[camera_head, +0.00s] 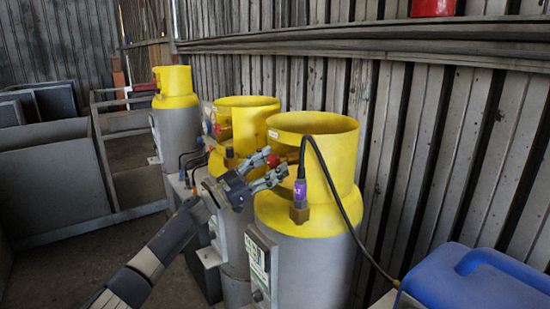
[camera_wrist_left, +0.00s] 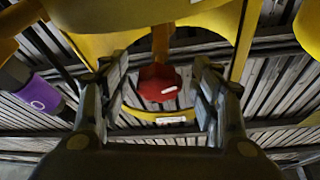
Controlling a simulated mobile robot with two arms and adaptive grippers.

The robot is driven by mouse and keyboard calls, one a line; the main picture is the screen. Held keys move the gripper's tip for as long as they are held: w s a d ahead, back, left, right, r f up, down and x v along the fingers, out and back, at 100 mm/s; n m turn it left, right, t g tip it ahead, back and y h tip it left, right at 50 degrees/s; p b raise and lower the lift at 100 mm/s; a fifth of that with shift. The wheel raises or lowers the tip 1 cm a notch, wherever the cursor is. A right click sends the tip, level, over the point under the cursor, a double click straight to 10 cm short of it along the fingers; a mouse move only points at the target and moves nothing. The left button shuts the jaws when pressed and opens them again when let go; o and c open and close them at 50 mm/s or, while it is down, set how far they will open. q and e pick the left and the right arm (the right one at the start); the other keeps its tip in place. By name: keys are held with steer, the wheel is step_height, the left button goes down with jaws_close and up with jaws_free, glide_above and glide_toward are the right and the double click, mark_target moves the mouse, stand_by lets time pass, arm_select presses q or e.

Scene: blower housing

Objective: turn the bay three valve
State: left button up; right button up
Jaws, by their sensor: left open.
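A red valve knob (camera_head: 272,160) sits at the opening in the yellow collar of the nearest gas cylinder (camera_head: 310,220). My left gripper (camera_head: 279,172) reaches it from the left, with its fingers partly covering the knob in the head view. In the left wrist view the red knob (camera_wrist_left: 160,83) with a small white mark lies between the two spread fingers of my left gripper (camera_wrist_left: 163,76). Gaps show on both sides of the knob. I cannot read a bay number. My right gripper is out of view.
A purple-labelled connector (camera_head: 299,190) with a black hose stands right of the gripper. Two more yellow-topped cylinders (camera_head: 175,85) (camera_head: 240,120) stand behind. A blue container (camera_head: 475,280) is at the lower right. A corrugated wall (camera_head: 420,140) runs close behind the cylinders.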

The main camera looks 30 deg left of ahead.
arm_select(q)
steer(key=shift+w+d+r, duration=0.25)
steer(key=shift+w+d, duration=0.1)
steer(key=shift+w, duration=0.15)
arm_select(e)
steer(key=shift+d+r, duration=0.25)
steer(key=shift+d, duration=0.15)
arm_select(q)
steer(key=c, duration=1.1)
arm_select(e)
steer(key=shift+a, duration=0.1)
